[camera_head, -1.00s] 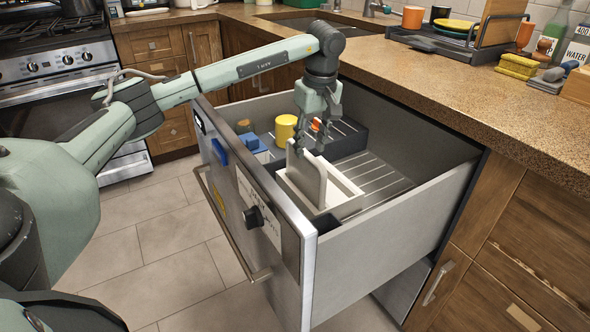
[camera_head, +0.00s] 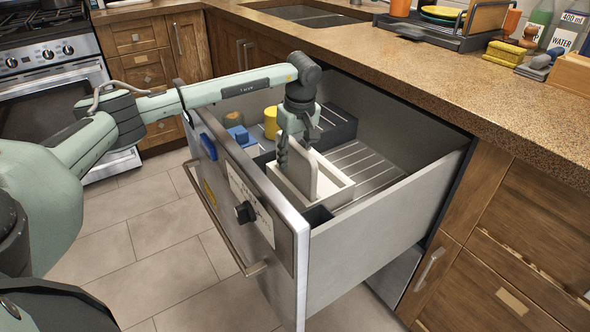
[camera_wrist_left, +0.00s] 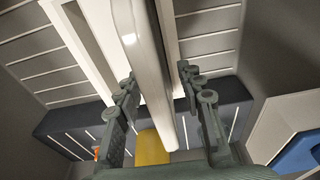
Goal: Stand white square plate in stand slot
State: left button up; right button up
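The white square plate (camera_head: 303,178) stands on edge in a narrow white open-topped holder (camera_head: 342,187) inside the open drawer. In the left wrist view the plate (camera_wrist_left: 148,60) runs edge-on between the fingers. My left gripper (camera_head: 296,145) is lowered over the plate's upper edge, one finger on each side. In the wrist view its fingers (camera_wrist_left: 160,85) are apart; a gap shows on the right side, while the left finger is very close to the plate, and contact is unclear. A dark rack (camera_head: 440,38) with coloured plates and a wooden board stands on the counter. My right gripper is out of view.
The drawer also holds a yellow cup (camera_head: 271,122), a blue item (camera_head: 240,136) and a dark block (camera_head: 338,125). The drawer's front panel (camera_head: 260,215) and side walls rise around the gripper. Yellow sponges (camera_head: 505,53) lie on the counter.

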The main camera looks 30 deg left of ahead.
pick_arm(q)
grip_shut()
dwell(0.3)
jog(key=shift+r, duration=0.2)
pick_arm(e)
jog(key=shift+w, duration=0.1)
pick_arm(q)
notch_tip(320, 180, up, 18)
jog(key=shift+b, duration=0.4)
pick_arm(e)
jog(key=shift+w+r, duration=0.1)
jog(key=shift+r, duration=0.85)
pick_arm(q)
jog(key=shift+f, duration=0.15)
